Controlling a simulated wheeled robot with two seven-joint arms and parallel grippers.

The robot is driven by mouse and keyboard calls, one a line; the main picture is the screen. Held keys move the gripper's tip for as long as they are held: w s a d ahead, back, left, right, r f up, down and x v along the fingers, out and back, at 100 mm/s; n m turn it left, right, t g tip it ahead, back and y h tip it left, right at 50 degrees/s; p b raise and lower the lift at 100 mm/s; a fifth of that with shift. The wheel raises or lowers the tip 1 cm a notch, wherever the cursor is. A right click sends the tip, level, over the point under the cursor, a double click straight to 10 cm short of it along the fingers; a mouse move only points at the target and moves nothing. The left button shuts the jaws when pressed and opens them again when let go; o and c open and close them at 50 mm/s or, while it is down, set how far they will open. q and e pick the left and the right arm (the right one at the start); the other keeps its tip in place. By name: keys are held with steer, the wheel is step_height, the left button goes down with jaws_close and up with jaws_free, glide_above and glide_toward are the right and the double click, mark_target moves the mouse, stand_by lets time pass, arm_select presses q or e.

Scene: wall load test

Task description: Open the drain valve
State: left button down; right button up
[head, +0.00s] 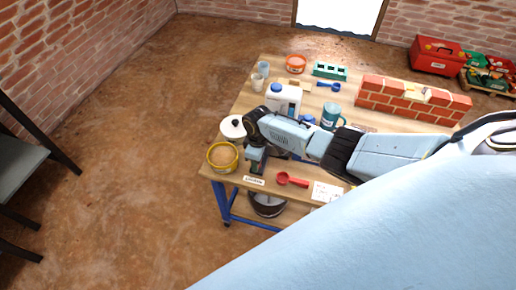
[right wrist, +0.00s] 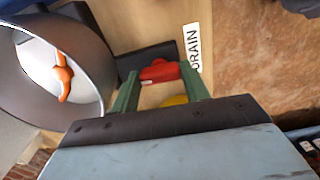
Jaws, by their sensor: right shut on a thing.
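The red valve handle (right wrist: 160,72) shows in the right wrist view, beside a white label reading DRAIN (right wrist: 193,48). That label also shows near the front edge of the workbench in the head view (head: 254,180). My right gripper (right wrist: 162,80) is shut on the red handle, with one green finger at each side of it. In the head view my right gripper (head: 257,168) is low over the bench near the label. A yellow part (right wrist: 174,101) shows between the fingers, partly hidden by the gripper body. My left gripper is in neither view.
A grey round vessel (right wrist: 88,42) with an orange piece inside stands close beside the gripper. A yellow tub (head: 222,156) and red scoop (head: 291,180) flank it on the bench (head: 230,188). A dark bucket (head: 268,207) is below. A brick wall piece (head: 412,98) stands farther back.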

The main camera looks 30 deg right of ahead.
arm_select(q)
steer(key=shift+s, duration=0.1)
arm_select(e)
steer(key=shift+n, duration=0.4)
steer(key=o, duration=1)
steer(key=shift+r, duration=0.25)
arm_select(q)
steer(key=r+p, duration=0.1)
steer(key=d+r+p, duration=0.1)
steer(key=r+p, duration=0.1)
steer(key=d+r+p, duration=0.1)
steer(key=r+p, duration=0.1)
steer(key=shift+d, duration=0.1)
arm_select(e)
step_height(320, 180, up, 13)
steer(key=shift+f, duration=0.1)
